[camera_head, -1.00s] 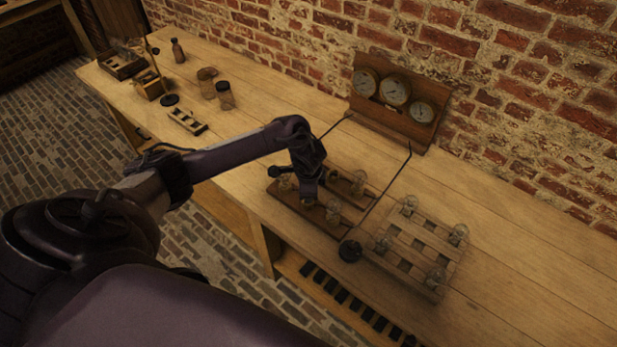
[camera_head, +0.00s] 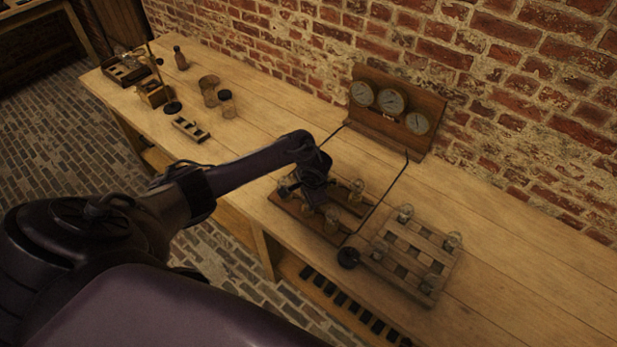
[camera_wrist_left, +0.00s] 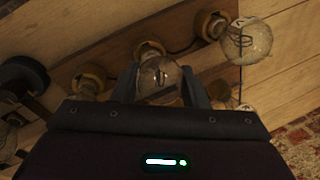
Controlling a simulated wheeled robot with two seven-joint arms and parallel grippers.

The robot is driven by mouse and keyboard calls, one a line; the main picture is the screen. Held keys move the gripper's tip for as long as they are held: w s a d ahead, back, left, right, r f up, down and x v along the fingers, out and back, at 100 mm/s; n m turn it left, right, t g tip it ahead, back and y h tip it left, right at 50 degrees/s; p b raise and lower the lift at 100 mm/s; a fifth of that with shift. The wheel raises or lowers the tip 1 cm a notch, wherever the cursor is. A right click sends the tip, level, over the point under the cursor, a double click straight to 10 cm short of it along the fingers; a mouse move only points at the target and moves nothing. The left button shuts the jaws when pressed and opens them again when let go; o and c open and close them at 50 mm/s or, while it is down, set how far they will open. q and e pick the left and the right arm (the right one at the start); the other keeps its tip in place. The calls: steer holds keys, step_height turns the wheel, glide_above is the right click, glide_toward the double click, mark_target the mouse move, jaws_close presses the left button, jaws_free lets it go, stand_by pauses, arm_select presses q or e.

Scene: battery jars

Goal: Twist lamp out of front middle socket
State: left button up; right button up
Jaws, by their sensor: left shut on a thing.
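The socket board (camera_head: 318,222) lies on the bench under my left gripper. My left gripper (camera_head: 312,202) comes down over the front row of the board. In the left wrist view its two fingers (camera_wrist_left: 160,85) are shut on a round glass lamp (camera_wrist_left: 158,76). A brass socket (camera_wrist_left: 150,50) shows just beyond that lamp; whether the lamp still sits in a socket is hidden. Another glass lamp (camera_wrist_left: 246,41) sits by a brass socket (camera_wrist_left: 214,24) at the upper right. My right gripper is not in view.
A slatted wooden rack (camera_head: 412,250) with several glass lamps stands to the right of the board. A panel with three dials (camera_head: 391,100) stands against the brick wall. Jars (camera_head: 209,88) stand at the far left.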

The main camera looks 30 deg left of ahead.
arm_select(q)
steer(key=n, duration=0.3)
steer(key=shift+g, duration=0.4)
steer(key=shift+n, duration=1.2)
steer(key=shift+r, duration=0.4)
steer(key=shift+r, duration=0.7)
steer(key=shift+r, duration=0.15)
steer(key=shift+r, duration=2.45)
